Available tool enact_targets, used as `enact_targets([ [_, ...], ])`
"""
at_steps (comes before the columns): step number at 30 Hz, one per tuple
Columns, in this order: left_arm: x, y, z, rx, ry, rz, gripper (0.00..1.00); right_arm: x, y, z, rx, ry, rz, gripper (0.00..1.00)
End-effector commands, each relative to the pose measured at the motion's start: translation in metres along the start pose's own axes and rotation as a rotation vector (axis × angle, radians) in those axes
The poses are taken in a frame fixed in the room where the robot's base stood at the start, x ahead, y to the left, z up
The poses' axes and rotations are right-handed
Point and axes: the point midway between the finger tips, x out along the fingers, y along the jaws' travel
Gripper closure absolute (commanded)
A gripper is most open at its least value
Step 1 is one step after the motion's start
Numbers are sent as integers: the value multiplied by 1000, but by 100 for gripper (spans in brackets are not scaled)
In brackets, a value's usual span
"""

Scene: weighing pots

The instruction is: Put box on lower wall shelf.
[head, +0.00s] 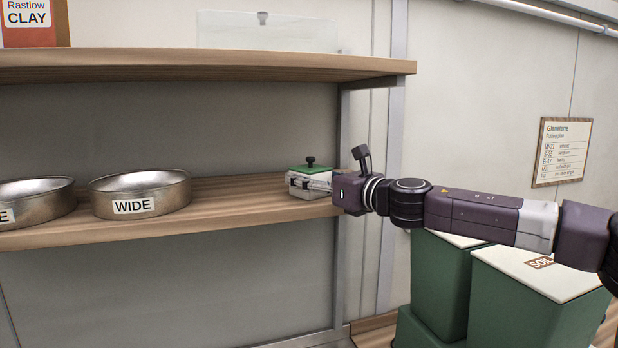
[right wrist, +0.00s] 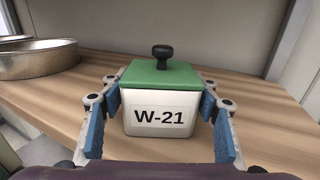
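The box (head: 305,187) is off-white with a green lid and a black knob. It sits upright at the right end of the lower wall shelf (head: 235,202) and appears to rest on the board. In the right wrist view the box (right wrist: 160,118) shows its W-21 label facing me. My right gripper (head: 322,183) reaches in from the right at box height. Its blue-padded fingers (right wrist: 160,125) stand open on either side of the box. A small gap shows on the left; the right pad's tip overlaps the box edge, so contact there is unclear. My left gripper is not in view.
A metal pan labelled WIDE (head: 140,194) and another pan (head: 35,203) stand left of the box on the same shelf. The upper shelf (head: 200,64) lies above. A metal post (head: 392,170) stands close right. Green bins with pale lids (head: 540,272) are below my arm.

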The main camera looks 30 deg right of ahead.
Motion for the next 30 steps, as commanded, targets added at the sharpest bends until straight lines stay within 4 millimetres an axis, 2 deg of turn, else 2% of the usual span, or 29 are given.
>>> enact_targets([
  [1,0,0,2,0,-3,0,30,0,0,0,0,0,1,36],
  [3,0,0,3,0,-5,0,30,0,0,0,0,0,1,30],
  [16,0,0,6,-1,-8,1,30,-4,0,1,-1,-1,1,30],
  [30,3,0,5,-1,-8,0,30,-41,1,3,-4,-4,1,30],
])
